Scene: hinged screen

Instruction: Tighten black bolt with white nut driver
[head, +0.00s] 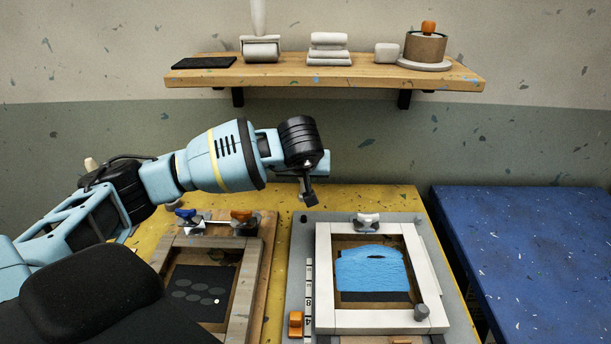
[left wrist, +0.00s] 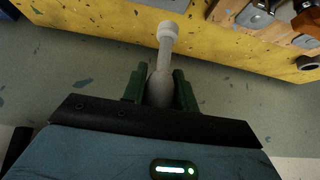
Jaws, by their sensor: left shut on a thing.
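In the head view my left gripper (head: 310,188) is above the back of the yellow table, left of the white frame, partly hidden behind the wrist. The nut driver cannot be made out there. A small black bolt-like piece (head: 303,217) stands at the back left corner of the grey board (head: 299,250), below the gripper and apart from it. My right gripper is not in view.
The white screen frame (head: 323,270) with blue ink lies on the grey board; a white-knobbed clamp (head: 368,220) is at its back. A wooden frame (head: 247,285) with blue- and orange-knobbed clamps lies left. A shelf (head: 330,75) hangs behind. A blue table (head: 530,240) stands right.

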